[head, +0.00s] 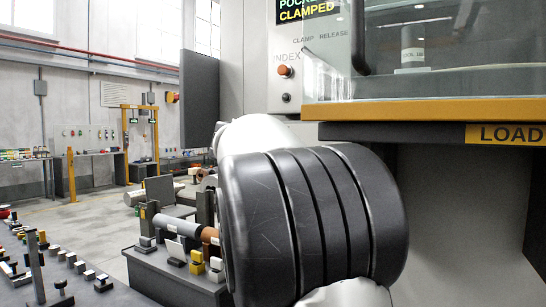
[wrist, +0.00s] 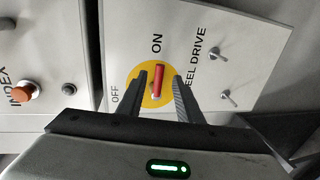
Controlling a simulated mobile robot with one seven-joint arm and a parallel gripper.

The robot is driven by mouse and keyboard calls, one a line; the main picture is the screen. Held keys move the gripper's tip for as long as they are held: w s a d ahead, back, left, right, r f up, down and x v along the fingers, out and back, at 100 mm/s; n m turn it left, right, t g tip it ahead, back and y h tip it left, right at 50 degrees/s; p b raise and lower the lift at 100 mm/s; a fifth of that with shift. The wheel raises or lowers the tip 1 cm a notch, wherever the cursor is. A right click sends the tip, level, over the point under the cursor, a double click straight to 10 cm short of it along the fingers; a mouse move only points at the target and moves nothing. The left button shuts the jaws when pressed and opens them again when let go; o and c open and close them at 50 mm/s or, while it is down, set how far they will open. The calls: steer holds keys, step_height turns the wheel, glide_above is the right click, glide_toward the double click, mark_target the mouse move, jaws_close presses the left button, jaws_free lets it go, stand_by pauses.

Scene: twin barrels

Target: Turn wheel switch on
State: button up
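The wheel switch (wrist: 159,80) shows in the wrist view as a red handle on a yellow disc, on a pale panel. Its longer end points up in the picture, toward the word ON. The word OFF stands to the left of the disc. A partly hidden label reading "EEL DRIVE" is on the right. My gripper (wrist: 160,76) is open, with one dark finger on each side of the red handle. Gaps show between the handle and both fingers. In the head view my arm's dark, ribbed link fills the middle, and the switch and gripper are not visible.
Two small metal toggles (wrist: 222,75) are on the right of the panel. An orange button (wrist: 25,93) by the word INDEX is at the left; it also shows in the head view (head: 284,71). A yellow-edged machine ledge (head: 430,108) juts out beside my arm.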

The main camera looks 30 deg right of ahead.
steer(key=v, duration=1)
steer(key=shift+a, duration=0.3)
steer(key=shift+s+r, duration=0.1)
steer(key=shift+r, duration=0.05)
steer(key=s+a+f+m+g+y, duration=0.1)
steer(key=s+a+f+y, duration=0.15)
steer(key=s+f, duration=0.45)
steer(key=s+a+f+m+g+y, duration=0.15)
steer(key=s+f+y, duration=0.25)
steer(key=f, duration=0.4)
steer(key=s+a+f+m+y, duration=0.4)
steer(key=s+a+f+y, duration=0.3)
steer(key=s+a+f, duration=0.9)
step_height(320, 180, up, 25)
steer(key=p, duration=2.5)
steer(key=shift+w, duration=0.3)
steer(key=shift+f+n, duration=0.15)
steer(key=shift+n, duration=0.1)
